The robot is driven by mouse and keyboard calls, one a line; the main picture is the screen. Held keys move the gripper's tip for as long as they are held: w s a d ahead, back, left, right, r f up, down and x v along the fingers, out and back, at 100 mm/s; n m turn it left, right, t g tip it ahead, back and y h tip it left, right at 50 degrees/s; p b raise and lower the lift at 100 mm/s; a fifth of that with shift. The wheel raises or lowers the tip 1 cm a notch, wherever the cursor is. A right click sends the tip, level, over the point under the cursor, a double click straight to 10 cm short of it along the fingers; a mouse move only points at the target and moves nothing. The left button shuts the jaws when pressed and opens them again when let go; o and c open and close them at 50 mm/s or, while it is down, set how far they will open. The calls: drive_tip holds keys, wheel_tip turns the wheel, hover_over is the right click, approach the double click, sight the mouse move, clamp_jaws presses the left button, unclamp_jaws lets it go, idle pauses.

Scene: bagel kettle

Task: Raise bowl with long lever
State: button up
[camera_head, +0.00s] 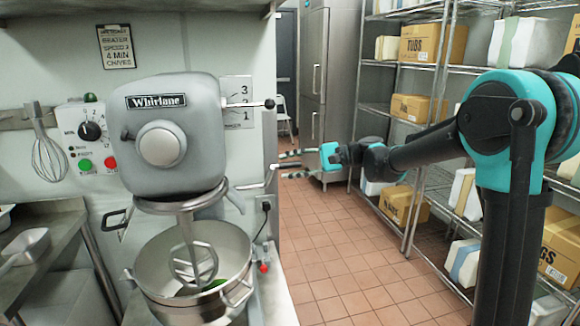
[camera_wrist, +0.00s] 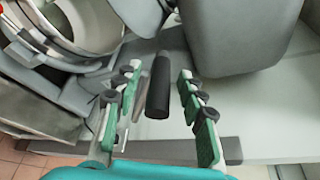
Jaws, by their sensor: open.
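The grey mixer (camera_head: 165,135) stands on the left with its steel bowl (camera_head: 235,240) low under the beater (camera_head: 195,262). The long lever (camera_head: 252,185) sticks out from the mixer's right side, below the head. Its black grip (camera_wrist: 158,88) shows in the wrist view between my fingers, with gaps on both sides. My gripper (camera_head: 283,163) is open at the lever's outer end, its fingers pointing left toward the mixer. It also shows in the wrist view (camera_wrist: 159,72), with green, dark-knobbed fingers spread around the grip.
A shorter black-knobbed lever (camera_head: 268,103) sits higher, beside the 3-2-1 marks. Control buttons (camera_head: 90,130) and a whisk (camera_head: 47,150) are on the left wall. A shelf rack with boxes (camera_head: 432,45) stands on the right. The tiled floor (camera_head: 335,240) between is clear.

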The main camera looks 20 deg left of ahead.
drive_tip(key=shift+c, duration=0.2)
clamp_jaws()
drive_tip(key=shift+f, duration=0.1)
